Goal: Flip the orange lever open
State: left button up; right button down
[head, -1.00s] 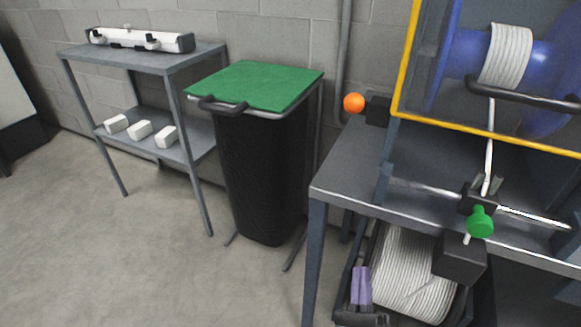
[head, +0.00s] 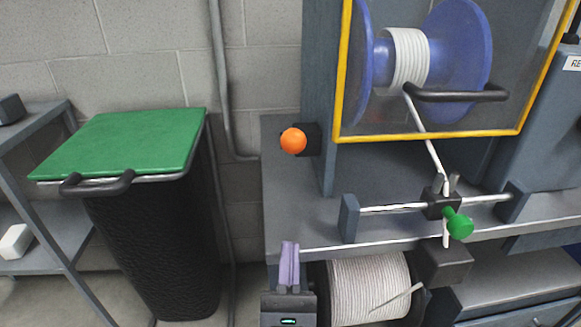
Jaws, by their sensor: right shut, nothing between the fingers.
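The orange lever shows as a round orange knob (head: 293,140) in front of a small black mount on the left side of the blue-grey machine. Its arm is hidden behind the knob, so I cannot tell how far it is turned. My right gripper (head: 289,252) is at the lower middle of the head view, with purple fingers pointing up, shut and empty. In the picture it is below the orange knob, clearly apart from it, in front of the bench edge. My left gripper is not in view.
A yellow-framed clear guard (head: 432,137) with a black handle covers a blue spool (head: 455,60). A green knob (head: 460,225) sits on a rod over the bench. A white cable reel (head: 365,290) is below. A black bin with green lid (head: 125,145) stands left.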

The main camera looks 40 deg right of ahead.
aim_at(294, 153)
jog(key=p+x, duration=0.1)
jog(key=x, duration=1)
jog(key=shift+w+d+r, duration=0.1)
jog(key=shift+w+r, duration=0.05)
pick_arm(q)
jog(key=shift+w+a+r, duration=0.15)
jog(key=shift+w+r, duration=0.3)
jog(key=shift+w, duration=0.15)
pick_arm(e)
jog(key=shift+w+d+r, duration=0.15)
jog(key=shift+w+r, duration=0.05)
jog(key=shift+w, duration=0.05)
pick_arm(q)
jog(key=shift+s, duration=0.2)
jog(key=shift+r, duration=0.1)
